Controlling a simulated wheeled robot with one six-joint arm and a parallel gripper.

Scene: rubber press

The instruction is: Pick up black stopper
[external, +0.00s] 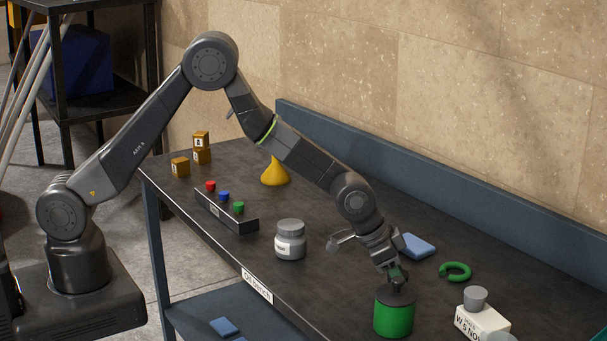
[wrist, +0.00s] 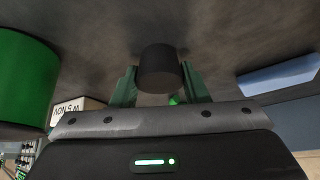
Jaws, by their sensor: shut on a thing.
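My gripper (external: 396,277) is at the right part of the dark bench, low down beside or above a green cylinder with a dark top (external: 393,318). In the wrist view its two green fingers (wrist: 160,88) are shut on a black stopper (wrist: 160,66), a short dark cylinder between the fingertips. In the external view the gripper and the dark top of the cylinder hide most of the stopper. I cannot tell whether the stopper touches the bench. The green cylinder shows at the left of the wrist view (wrist: 25,80), apart from the stopper.
A white box (external: 482,322) with a grey knob, a green open ring (external: 455,271) and a blue block (external: 417,246) lie around the gripper. A grey jar (external: 290,240), a button strip (external: 226,214) and a yellow cone (external: 275,174) stand left. A blue backboard (external: 450,200) edges the bench.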

